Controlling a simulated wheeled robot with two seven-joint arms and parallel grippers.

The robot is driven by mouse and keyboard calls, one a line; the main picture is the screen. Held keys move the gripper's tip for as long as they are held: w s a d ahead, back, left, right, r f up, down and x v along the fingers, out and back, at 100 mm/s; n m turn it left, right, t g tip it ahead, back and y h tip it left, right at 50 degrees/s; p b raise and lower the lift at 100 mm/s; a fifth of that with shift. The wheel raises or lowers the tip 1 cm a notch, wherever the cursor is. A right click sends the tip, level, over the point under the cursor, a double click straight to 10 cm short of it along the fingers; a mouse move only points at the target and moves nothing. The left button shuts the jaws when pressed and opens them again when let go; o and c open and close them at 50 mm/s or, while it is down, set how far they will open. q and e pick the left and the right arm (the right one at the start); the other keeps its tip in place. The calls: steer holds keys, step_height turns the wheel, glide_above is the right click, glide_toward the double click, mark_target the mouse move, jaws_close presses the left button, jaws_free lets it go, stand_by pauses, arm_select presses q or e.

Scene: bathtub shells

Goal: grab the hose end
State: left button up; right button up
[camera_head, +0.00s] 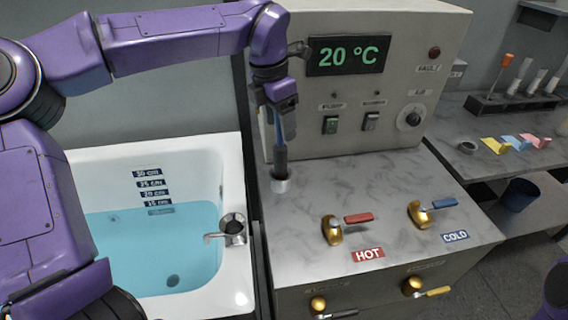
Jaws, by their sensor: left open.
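My left gripper (281,138) points down in front of the grey control cabinet, at the left edge of the marbled counter. It is open. A dark upright piece, which looks like the hose end (280,166), stands in a round metal holder (281,185) on the counter directly below the gripper. The fingers are at or just above its top. Whether they touch it or stand around it cannot be told. My right gripper is out of view.
A bathtub (237,265) with blue water is at the left. The cabinet (425,65) reads 20 °C. A red-handled hot valve (335,229) and a blue-handled cold valve (421,212) stand on the counter (370,185). A side shelf at the right holds small items.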

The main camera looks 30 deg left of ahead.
mark_target(280, 138)
arm_select(q)
steer(key=f, duration=0.5)
steer(key=f+p, duration=0.1)
steer(key=f, duration=0.1)
steer(key=shift+w+f, duration=0.3)
steer(key=shift+w, duration=0.05)
steer(key=c, duration=1.2)
steer(key=shift+r, duration=0.15)
